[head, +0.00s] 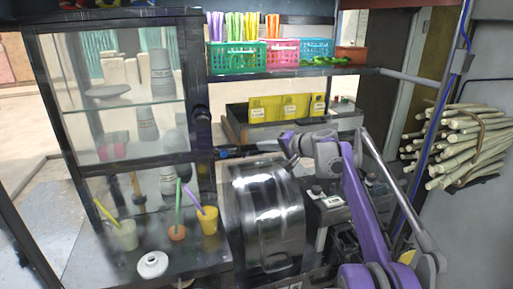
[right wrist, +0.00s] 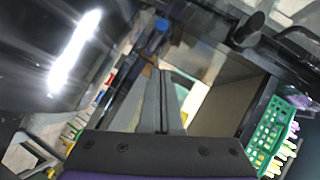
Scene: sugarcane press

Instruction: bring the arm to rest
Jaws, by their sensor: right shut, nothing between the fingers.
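My right arm, purple and grey, rises from the bottom right of the head view and bends left at the top. My right gripper (head: 224,152) is a dark shape pointing left, above and behind the shiny metal press housing (head: 268,210). In the right wrist view the dark fingers of the right gripper (right wrist: 164,75) lie together with nothing between them. My left gripper is in neither view.
A glass-sided cabinet (head: 120,100) stands at left. Cups with straws, including a yellow cup (head: 208,220), and a white ring-shaped object (head: 152,264) are on the counter. Coloured baskets, one green (head: 236,57), sit on the shelf above. Bundled cane (head: 465,145) hangs at right.

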